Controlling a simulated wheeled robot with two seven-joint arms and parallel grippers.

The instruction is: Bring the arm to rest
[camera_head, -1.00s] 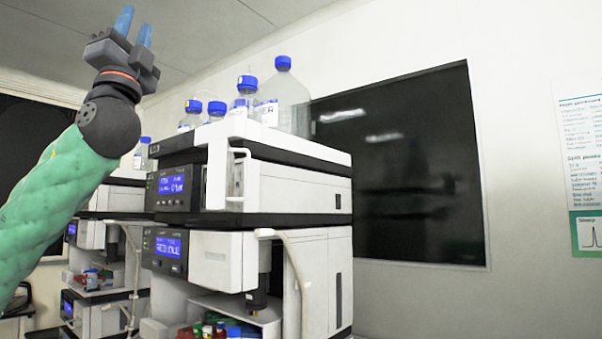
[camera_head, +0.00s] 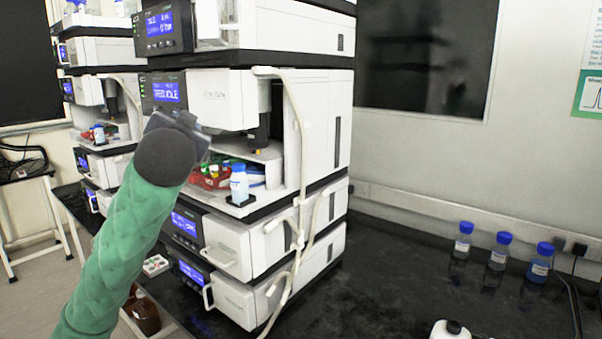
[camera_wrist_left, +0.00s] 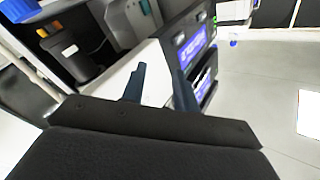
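My left arm (camera_head: 125,240), in a green sleeve, rises from the bottom left of the head view to a dark round wrist in front of the instrument stack (camera_head: 320,110). The left gripper itself is mostly hidden behind that wrist. In the left wrist view the two dark blue fingers of my left gripper (camera_wrist_left: 159,75) stand apart with nothing between them. White module fronts and a blue display lie beyond them. My right arm and right gripper are not in view.
A white blue-capped bottle (camera_head: 239,186) stands in the stack's open bay beside a red tray (camera_head: 210,179) of vials. Blue-capped bottles (camera_head: 499,251) stand on the black bench (camera_head: 400,290) at right. A tube (camera_head: 301,170) hangs down the stack's front. The bench middle is clear.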

